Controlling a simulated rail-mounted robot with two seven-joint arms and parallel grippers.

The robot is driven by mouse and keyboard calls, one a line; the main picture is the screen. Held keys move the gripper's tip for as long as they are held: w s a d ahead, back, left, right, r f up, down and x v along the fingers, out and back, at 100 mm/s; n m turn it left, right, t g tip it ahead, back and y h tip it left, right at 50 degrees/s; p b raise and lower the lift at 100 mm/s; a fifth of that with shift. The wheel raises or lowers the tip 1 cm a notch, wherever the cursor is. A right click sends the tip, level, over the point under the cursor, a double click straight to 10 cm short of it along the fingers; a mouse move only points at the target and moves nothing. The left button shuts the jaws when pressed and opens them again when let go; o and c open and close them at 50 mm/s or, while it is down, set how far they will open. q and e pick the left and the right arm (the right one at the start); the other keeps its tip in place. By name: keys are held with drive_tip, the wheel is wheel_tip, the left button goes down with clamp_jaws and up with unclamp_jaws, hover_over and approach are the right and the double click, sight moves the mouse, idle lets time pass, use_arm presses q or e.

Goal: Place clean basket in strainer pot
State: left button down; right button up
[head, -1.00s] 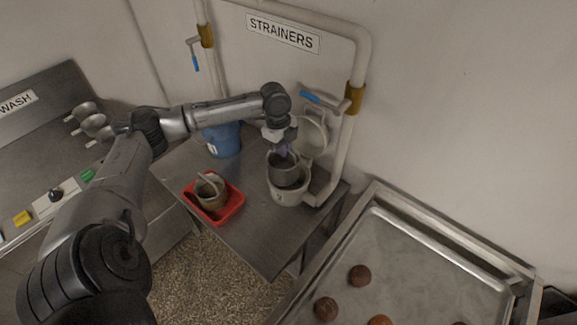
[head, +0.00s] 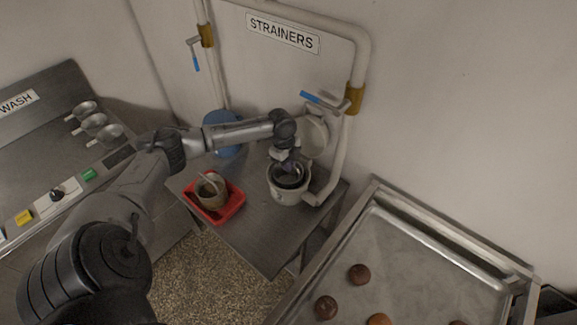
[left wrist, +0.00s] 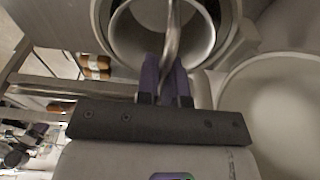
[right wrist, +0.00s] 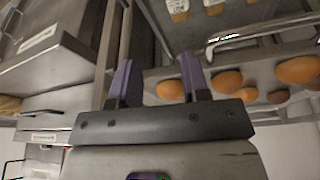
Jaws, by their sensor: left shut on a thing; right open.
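The clean basket (head: 289,181) is a grey metal cup with a handle. It sits down inside the light strainer pot (head: 290,197), with its rim close to the pot's rim. My left gripper (head: 287,163) is over the pot and shut on the basket's handle. In the left wrist view the left gripper (left wrist: 167,75) grips the bent handle, the basket (left wrist: 188,48) lies inside the pot's rim (left wrist: 103,35), and whether it touches the pot's floor is hidden. My right gripper (right wrist: 157,82) shows only in its own wrist view, open and empty.
A red tray (head: 232,208) holds another, brownish basket (head: 212,190). A blue bucket (head: 220,122) stands behind my left arm. A round lid (head: 314,138) stands up behind the pot, beside a white pipe (head: 346,135). A large tray (head: 420,270) with round buns is at right.

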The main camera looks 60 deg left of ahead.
use_arm(q)
drive_tip(key=shift+f, duration=0.6)
drive_tip(key=shift+w+a+f, duration=0.1)
drive_tip(key=shift+w+f, duration=0.1)
drive_tip(key=shift+f, duration=0.2)
drive_tip(key=c, duration=1.2)
unclamp_jaws()
drive_tip(key=shift+c, duration=0.2)
drive_tip(key=shift+s+a+r, duration=0.1)
drive_tip(key=shift+a+r, duration=0.15)
drive_tip(key=shift+r, duration=1.75)
drive_tip(key=shift+s+a+r, duration=0.15)
drive_tip(key=shift+a+r, duration=0.15)
drive_tip(key=shift+r, duration=1.75)
drive_tip(key=shift+s+a+r, duration=0.1)
drive_tip(key=shift+a+r, duration=0.15)
drive_tip(key=shift+r, duration=1.75)
